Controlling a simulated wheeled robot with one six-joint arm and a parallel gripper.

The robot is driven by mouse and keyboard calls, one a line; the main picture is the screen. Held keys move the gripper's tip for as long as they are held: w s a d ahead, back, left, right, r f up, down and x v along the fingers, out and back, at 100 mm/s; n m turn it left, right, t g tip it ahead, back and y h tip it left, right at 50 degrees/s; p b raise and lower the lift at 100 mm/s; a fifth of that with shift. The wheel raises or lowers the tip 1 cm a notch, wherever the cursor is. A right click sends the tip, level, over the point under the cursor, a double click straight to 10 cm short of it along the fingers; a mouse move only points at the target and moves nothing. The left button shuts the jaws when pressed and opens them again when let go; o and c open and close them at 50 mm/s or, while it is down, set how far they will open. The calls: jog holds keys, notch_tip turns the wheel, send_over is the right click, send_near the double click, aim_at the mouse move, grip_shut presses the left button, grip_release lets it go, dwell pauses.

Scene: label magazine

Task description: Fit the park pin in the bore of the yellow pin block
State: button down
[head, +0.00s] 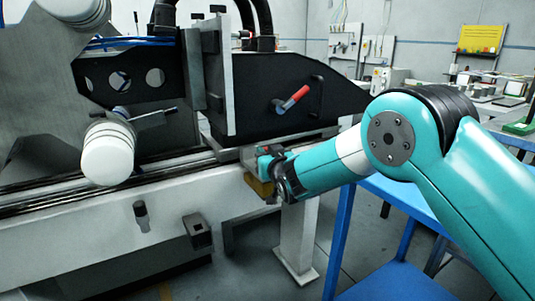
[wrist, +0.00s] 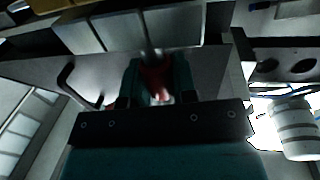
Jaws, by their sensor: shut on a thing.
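My gripper (head: 264,160) is at the end of the teal arm, close to the machine's rail, below the black plate. In the wrist view its two teal fingers (wrist: 156,78) are shut on the red part of the park pin (wrist: 154,74). A grey shaft runs from the red part away from the fingers, toward a pale grey block. The yellow pin block (head: 260,187) shows in the head view just below and beside my gripper, partly hidden by it. Its bore is not visible, and I cannot tell whether the shaft tip touches anything.
A red-ended lever (head: 291,101) sticks out of the black plate (head: 270,70) above my gripper. A white roller (head: 108,152) hangs at the left. A long pale beam (head: 90,240) runs below the rail. A blue table (head: 400,190) stands at the right.

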jog(key=shift+f+b, duration=0.3)
jog(key=shift+f, duration=0.2)
jog(key=c, duration=0.8)
grip_release()
jog(key=b+v, duration=0.3)
jog(key=v, duration=1.4)
jog(key=shift+s+d, duration=0.15)
jog(key=shift+s, duration=0.05)
